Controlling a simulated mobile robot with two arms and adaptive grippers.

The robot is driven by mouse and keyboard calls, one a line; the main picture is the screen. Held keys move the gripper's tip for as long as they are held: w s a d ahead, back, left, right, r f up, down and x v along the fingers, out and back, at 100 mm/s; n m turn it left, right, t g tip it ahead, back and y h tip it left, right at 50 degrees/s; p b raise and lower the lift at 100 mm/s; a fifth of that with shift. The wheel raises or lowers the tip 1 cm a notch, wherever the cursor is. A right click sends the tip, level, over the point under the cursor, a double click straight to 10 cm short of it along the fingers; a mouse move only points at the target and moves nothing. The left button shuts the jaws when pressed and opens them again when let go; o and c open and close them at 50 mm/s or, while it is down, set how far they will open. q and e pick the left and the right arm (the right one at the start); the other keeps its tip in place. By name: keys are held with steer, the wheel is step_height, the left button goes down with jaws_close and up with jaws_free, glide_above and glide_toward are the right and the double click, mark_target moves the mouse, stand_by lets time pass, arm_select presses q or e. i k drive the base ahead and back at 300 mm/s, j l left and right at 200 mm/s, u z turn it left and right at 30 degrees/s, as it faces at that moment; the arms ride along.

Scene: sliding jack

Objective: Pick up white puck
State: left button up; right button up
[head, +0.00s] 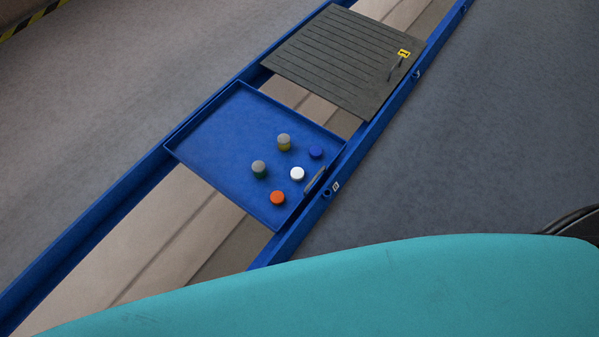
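The white puck (297,174) lies flat on the blue tray (215,130), near the tray's right side. A blue puck (316,153) lies just above and to the right of it, and an orange puck (277,198) lies below and to the left. A grey-topped green piece (259,170) stands to its left, and a grey-topped yellow piece (284,142) stands above it. The pieces appear apart from each other. Neither of my grippers is in the head view.
The tray sits between long blue rails (105,205). A dark ribbed panel (340,60) with a yellow mark (404,53) covers the track beyond it. A grey handle (315,181) is at the tray's right edge. A large teal surface (350,290) fills the bottom foreground.

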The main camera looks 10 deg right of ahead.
mark_target(297, 173)
steer(key=l+u, duration=0.1)
steer(key=u, duration=0.3)
steer(key=i+l+u, duration=0.1)
steer(key=u, duration=0.25)
steer(key=l+u, duration=0.15)
steer(key=u, duration=0.25)
steer(key=l+u, duration=0.2)
steer(key=l, duration=0.35)
steer(key=l+u, duration=0.25)
steer(key=l, duration=0.35)
steer(key=k+l+u, duration=0.2)
steer(key=l, duration=0.35)
steer(key=l+u, duration=0.25)
steer(key=l, duration=0.3)
